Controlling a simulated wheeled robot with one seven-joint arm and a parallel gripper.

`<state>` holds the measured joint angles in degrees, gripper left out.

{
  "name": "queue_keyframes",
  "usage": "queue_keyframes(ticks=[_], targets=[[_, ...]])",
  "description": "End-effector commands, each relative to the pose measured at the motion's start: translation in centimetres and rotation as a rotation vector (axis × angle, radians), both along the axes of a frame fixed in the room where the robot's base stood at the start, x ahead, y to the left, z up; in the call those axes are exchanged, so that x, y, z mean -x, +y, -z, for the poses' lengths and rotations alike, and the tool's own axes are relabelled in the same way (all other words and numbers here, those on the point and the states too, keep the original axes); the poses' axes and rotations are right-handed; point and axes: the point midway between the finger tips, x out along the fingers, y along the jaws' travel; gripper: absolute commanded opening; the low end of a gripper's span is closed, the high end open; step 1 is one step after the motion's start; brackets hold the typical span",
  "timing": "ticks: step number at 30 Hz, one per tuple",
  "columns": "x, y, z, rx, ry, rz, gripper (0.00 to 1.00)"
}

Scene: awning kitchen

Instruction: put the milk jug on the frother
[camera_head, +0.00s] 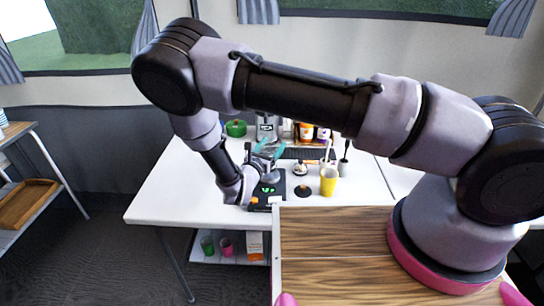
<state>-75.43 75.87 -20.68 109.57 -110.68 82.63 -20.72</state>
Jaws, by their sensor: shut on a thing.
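My gripper (269,151), with teal fingers, is over the white table, just behind a black device with a green lit display (268,189). It is shut on a small grey, dark-looking thing (262,163), which looks like the milk jug; my wrist and the fingers hide much of it. The black device looks like the frother. The held thing is at its back edge in the picture; I cannot tell whether it touches the device or hangs above it.
A silver machine (267,127), a green bowl (236,128) and several jars (306,131) are behind. The white table (172,189) is clear at left. A wooden surface (335,254) is nearest me.

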Motion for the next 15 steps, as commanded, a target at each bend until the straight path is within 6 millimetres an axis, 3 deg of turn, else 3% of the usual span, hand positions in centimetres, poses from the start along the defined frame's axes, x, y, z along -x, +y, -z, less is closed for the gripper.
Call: queue_keyframes(ticks=[9, 15], targets=[[0.0, 0.0, 3.6, 0.000, 0.000, 0.000, 0.01], [0.0, 0.0, 3.6, -0.001, 0.000, 0.000, 0.01]])
